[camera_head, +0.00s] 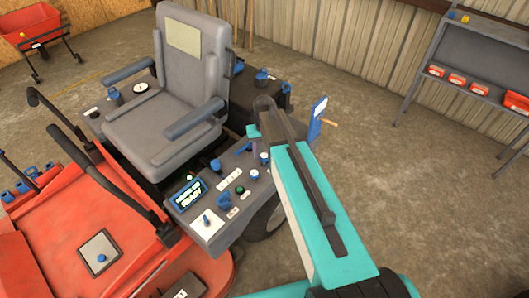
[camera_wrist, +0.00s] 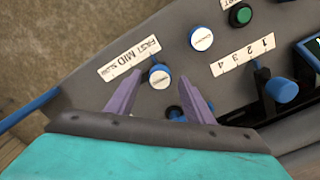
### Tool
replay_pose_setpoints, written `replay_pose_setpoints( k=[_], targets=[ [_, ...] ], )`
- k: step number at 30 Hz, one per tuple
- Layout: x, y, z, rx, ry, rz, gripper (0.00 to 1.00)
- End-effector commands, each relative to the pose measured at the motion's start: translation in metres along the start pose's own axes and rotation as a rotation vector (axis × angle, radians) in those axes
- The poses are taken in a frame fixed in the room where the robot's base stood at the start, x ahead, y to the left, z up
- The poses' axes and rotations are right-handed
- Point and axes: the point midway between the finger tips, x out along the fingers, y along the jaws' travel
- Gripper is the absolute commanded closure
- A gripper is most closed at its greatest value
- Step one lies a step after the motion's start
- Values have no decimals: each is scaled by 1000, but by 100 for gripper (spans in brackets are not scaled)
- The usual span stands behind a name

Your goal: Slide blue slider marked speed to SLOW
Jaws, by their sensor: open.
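The control panel (camera_head: 213,228) is a grey console beside the seat. In the wrist view, a blue knob with a white top (camera_wrist: 159,75) stands beside a white label (camera_wrist: 129,58) with MID at its middle; its end words are hard to read. This knob appears to be the speed slider. My gripper (camera_wrist: 160,78) is open, its two purple fingers apart, with the knob between their tips in the picture. Whether they touch it or hover above it, I cannot tell. In the head view, my arm partly hides the gripper (camera_head: 258,144).
Close by are another blue knob (camera_wrist: 175,112) between the fingers, a white button (camera_wrist: 201,38), a green button (camera_wrist: 240,15) and a blue lever (camera_wrist: 284,89) by a numbered label. The seat (camera_head: 185,70) and its armrest stand left of my arm. Open floor lies right.

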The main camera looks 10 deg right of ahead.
Motion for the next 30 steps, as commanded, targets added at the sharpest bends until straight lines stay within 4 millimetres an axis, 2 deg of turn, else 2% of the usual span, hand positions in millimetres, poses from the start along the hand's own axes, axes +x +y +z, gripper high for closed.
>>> replay_pose_setpoints(
  k=[13, 21, 30],
  targets=[
    [6, 1, 0, 1, 0, 0, 52],
    [6, 1, 0, 1, 0, 0, 98],
    [6, 0, -3, -4, 0, -1, 100]
  ],
)
